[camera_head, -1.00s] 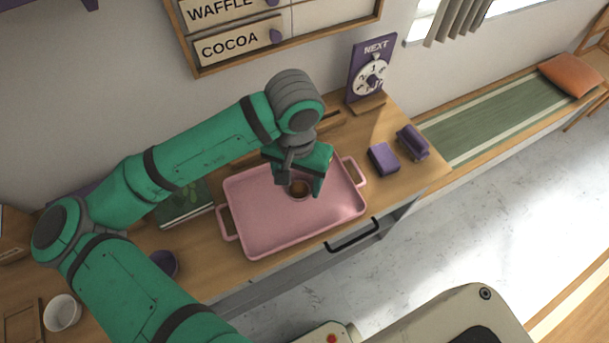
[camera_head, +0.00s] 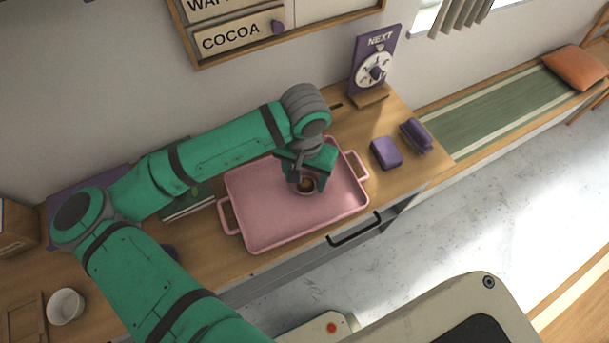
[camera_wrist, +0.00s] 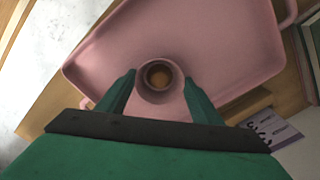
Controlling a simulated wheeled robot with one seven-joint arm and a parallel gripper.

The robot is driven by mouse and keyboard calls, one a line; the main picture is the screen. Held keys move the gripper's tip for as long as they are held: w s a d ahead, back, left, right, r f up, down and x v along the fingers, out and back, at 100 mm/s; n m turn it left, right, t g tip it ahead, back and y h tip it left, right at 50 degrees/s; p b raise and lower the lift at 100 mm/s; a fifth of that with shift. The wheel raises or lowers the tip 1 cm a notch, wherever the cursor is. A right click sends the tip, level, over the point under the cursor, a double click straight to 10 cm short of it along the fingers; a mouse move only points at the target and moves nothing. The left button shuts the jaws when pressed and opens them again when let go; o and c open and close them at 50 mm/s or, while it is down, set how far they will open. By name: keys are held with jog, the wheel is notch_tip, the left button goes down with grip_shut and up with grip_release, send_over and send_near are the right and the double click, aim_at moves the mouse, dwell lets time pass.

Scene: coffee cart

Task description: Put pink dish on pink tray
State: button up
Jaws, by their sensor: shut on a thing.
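The pink tray (camera_head: 265,215) lies on the wooden counter, with a handle at each end. The small pink dish (camera_head: 308,187), with brown contents, is over the right half of the tray; whether it rests on the tray or hangs just above it I cannot tell. My gripper (camera_head: 306,182) is shut on the dish from above. In the wrist view the pink dish (camera_wrist: 160,79) appears upright between the two green fingers (camera_wrist: 157,92), with the tray (camera_wrist: 215,40) beneath it. My gripper hides part of the dish's rim in the head view.
Purple blocks (camera_head: 386,152) sit right of the tray, near a purple dial stand (camera_head: 374,65). A white cup (camera_head: 65,306) stands at lower left. A green book (camera_head: 188,205) lies left of the tray. The counter's front edge has a black handle (camera_head: 354,230).

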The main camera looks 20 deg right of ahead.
aim_at(305, 186)
jog(key=shift+s+f, duration=0.1)
jog(key=o, duration=1.2)
jog(key=shift+c, duration=0.2)
notch_tip(305, 186, up, 12)
jog(key=shift+r, duration=0.2)
